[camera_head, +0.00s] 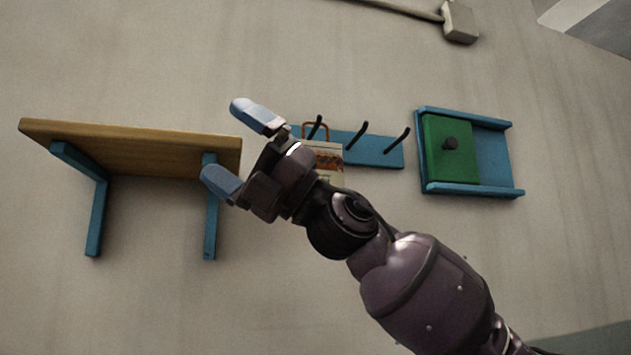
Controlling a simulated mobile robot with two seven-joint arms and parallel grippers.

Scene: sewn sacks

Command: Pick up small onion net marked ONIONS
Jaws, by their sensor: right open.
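A small pale bag (328,158) with a brown-orange print and a brown loop handle hangs at the left part of a blue hook rail. My arm covers its lower and left parts. Its print is too small to read, so I cannot tell whether it says ONIONS. No other net shows. My right gripper (222,140) is open with its two pale blue fingertips apart, in front of the right end of the shelf and left of the bag. Nothing shows between the fingers. My left gripper is not in view.
A wooden shelf (110,136) on blue brackets is at the left, its top hardly visible. The blue rail (378,151) has black hooks sticking out. A blue frame (495,160) with a green knobbed panel (447,165) is at the right. The wall below is bare.

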